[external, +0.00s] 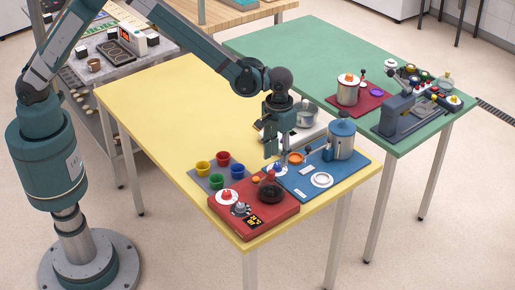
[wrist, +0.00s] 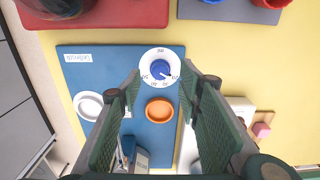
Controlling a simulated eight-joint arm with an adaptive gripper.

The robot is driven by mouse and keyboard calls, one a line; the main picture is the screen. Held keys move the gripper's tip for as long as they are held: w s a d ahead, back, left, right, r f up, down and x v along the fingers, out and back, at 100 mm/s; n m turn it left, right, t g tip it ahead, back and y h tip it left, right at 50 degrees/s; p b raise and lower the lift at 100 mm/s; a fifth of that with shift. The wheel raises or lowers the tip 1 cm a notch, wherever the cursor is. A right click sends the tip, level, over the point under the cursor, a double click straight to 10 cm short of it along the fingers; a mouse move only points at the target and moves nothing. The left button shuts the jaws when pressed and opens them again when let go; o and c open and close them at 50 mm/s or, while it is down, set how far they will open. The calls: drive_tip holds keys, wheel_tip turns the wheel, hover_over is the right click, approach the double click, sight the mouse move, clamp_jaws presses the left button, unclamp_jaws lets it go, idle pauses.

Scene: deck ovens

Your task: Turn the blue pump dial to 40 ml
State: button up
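The blue pump dial (wrist: 159,68) is a round blue knob on a white numbered disc marked "ml", at the edge of a blue board (wrist: 85,66). A light pointer on the knob seems to aim to the lower right in the wrist view; the number it meets is too small to read surely. My gripper (wrist: 160,82) is open, with one finger on each side of the dial's lower part in the wrist view and nothing between them. In the external view my gripper (external: 272,154) points down just above the dial's corner of the board, which it partly hides.
On the blue board are an orange bowl (wrist: 159,109), a white ring dish (external: 321,180) and a grey-blue pump pot (external: 342,139). A red board (external: 283,209) with a dark flask (external: 271,191) lies close in front. Coloured cups (external: 203,167) stand left. The yellow table (external: 165,95) is clear behind.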

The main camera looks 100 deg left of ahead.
sight(277, 165)
drive_tip(key=shift+f, duration=1.7)
drive_tip(key=c, duration=0.9)
